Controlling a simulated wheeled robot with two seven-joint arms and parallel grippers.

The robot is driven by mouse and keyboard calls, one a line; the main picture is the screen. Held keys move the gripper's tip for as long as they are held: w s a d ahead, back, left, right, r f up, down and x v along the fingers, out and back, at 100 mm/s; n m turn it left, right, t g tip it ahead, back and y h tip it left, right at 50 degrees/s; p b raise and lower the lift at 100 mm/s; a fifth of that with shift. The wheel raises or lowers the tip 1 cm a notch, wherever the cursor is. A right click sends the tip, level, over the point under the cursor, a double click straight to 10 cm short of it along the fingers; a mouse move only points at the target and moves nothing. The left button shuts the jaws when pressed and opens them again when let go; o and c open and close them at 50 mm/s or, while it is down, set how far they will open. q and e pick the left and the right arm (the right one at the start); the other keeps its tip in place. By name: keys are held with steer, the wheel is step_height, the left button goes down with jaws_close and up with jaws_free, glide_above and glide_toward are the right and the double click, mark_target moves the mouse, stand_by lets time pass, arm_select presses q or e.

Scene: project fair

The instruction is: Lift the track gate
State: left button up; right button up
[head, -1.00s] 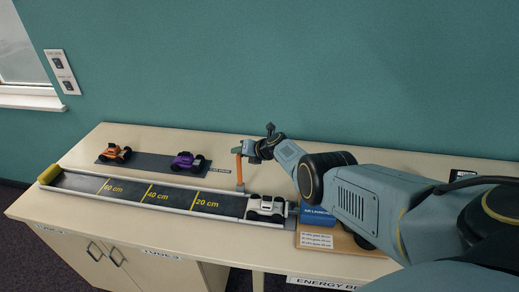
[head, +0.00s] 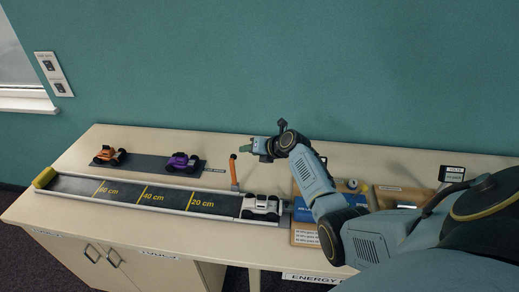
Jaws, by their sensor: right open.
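The track gate (head: 234,172) is an orange bar standing nearly upright at the far side of the track (head: 120,190), tilted slightly left. A white toy truck (head: 260,207) sits at the right end of the track, just right of the gate's foot. My right gripper (head: 244,149) is open and empty, just right of the gate's top end and a little above it. A small gap seems to lie between them. My left gripper is out of view.
An orange car (head: 108,155) and a purple car (head: 181,162) stand on a dark strip behind the track. A blue-and-tan board (head: 305,232) lies right of the truck, partly behind my arm. A yellow block (head: 45,177) closes the track's left end.

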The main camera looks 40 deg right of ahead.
steer(key=shift+v, duration=1.9)
steer(key=shift+c, duration=0.4)
